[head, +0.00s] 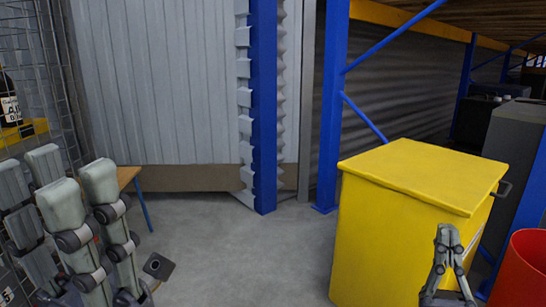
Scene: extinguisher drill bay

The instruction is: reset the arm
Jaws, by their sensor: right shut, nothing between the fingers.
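My right gripper (447,240) is at the lower right, in front of the yellow cabinet's lower right part in the picture. Its grey fingers point up, their tips meet, and nothing is between them. Grey jointed finger-like links (70,225) fill the lower left corner, close to the camera. They seem to belong to my left side, but I cannot tell how its jaws stand. No held object shows.
A yellow cabinet (385,235) stands right, beside a red bin (520,272). Blue rack posts (263,110) stand against a pale corrugated wall (160,80). A wood-topped table (128,177) and a dark bottle (9,105) are left. The middle grey floor (235,255) is clear.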

